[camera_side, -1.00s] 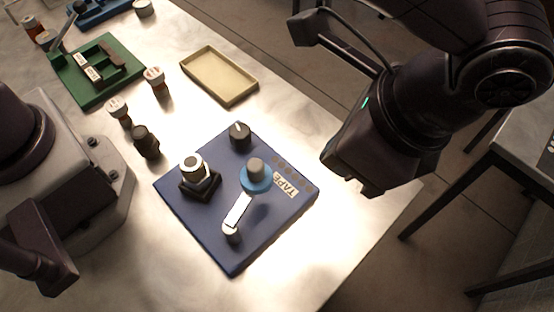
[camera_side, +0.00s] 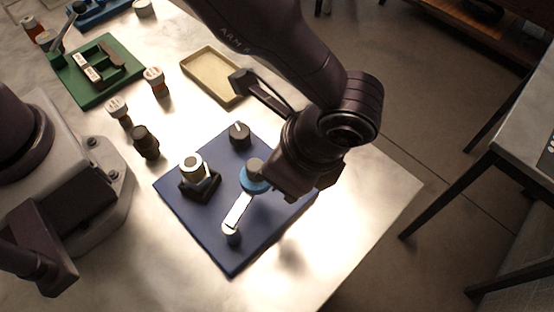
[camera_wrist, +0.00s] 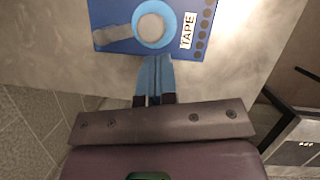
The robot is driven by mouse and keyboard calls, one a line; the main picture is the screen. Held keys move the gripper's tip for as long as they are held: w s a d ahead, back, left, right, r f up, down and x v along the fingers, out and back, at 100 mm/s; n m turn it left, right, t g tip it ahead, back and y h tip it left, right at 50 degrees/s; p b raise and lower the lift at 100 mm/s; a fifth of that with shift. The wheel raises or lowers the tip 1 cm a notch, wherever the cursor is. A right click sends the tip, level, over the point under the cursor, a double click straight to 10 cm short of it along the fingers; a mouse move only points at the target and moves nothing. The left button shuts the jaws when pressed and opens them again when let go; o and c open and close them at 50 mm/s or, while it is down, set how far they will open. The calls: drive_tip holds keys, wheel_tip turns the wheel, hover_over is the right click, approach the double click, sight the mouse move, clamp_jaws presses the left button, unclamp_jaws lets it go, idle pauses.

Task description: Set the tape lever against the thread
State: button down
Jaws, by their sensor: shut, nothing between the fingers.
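The tape lever (camera_side: 237,212) is a pale flat arm on a blue board (camera_side: 215,240). It runs from a blue disc (camera_side: 247,180) with a grey hub to a small round knob (camera_side: 232,236) at its outer end. A white fitting (camera_side: 193,167), perhaps the threaded part, stands in a black holder, apart from the lever. My gripper (camera_wrist: 155,62) is shut and empty, its blue fingertips near the board's edge in the wrist view. In the side view its fingers are hidden.
A black knob (camera_side: 239,134) stands on the board's far corner. Small bottles (camera_side: 145,142) stand left of the board. A cream tray (camera_side: 213,76) and a green board (camera_side: 75,88) lie farther back. The table's right edge is close by.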

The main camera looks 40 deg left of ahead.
sight(257, 158)
drive_tip(key=shift+s+a, duration=0.1)
drive_tip(key=shift+a, duration=0.25)
drive_tip(key=shift+a, duration=0.1)
drive_tip(key=shift+a+n, duration=0.2)
drive_tip(key=shift+n, duration=0.2)
drive_tip(key=shift+a, duration=0.2)
drive_tip(key=shift+a+n+g, duration=0.25)
drive_tip(key=shift+n+g, duration=0.05)
drive_tip(key=shift+n, duration=0.2)
drive_tip(key=a+n+g, duration=0.1)
drive_tip(key=a+n, duration=0.1)
drive_tip(key=shift+s+a+n+h, duration=0.1)
drive_tip(key=shift+s+n+h, duration=0.05)
drive_tip(key=shift+n+h, duration=0.25)
drive_tip(key=shift+s+a+n+g+h, duration=0.15)
drive_tip(key=shift+s+a+n+h, duration=0.15)
drive_tip(key=shift+a+n, duration=0.35)
drive_tip(key=shift+s+a+n+g+h, duration=0.2)
drive_tip(key=shift+s+a+n, duration=0.2)
drive_tip(key=shift+n, duration=0.55)
drive_tip(key=shift+s+a+n+g+h, duration=0.15)
drive_tip(key=shift+s+a+n+h, duration=0.1)
drive_tip(key=shift+a+n, duration=0.4)
drive_tip(key=shift+d+n, duration=0.15)
drive_tip(key=shift+n, duration=0.1)
